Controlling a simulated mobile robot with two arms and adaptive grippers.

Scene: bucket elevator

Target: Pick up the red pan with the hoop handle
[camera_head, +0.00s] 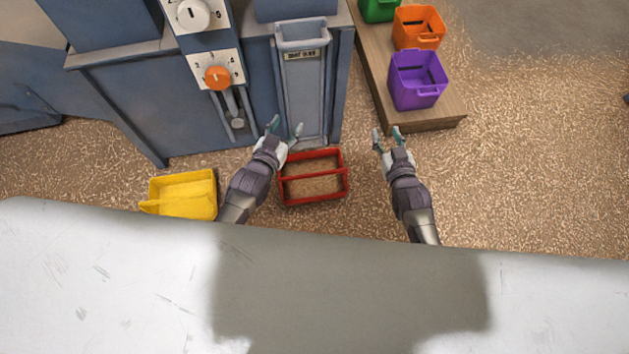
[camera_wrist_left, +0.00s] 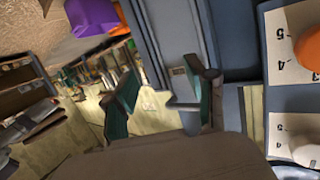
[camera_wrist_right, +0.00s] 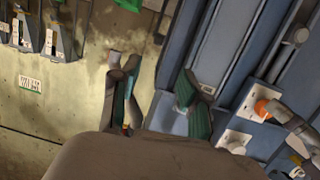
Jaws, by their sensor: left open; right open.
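The red pan (camera_head: 316,199) lies on the grain-strewn floor below the grey chute, with a red bar, seemingly its hoop handle, crossing its middle. Grain shows inside its rim. My left gripper (camera_head: 285,127) is open and empty, above and just left of the pan's far edge in the head view. My right gripper (camera_head: 387,135) is open and empty, to the right of the pan. Neither visibly touches the pan. The left wrist view shows the left fingers (camera_wrist_left: 163,95) apart, and the right wrist view shows the right fingers (camera_wrist_right: 155,95) apart; the pan is in neither wrist view.
A grey chute (camera_head: 304,95) and blue machine (camera_head: 140,100) with dials stand behind. A yellow scoop-like bin (camera_head: 188,194) lies at left. Purple (camera_head: 415,92), orange (camera_head: 419,40) and green (camera_head: 378,8) bins stand on a wooden platform (camera_head: 440,118). Floor at right is clear.

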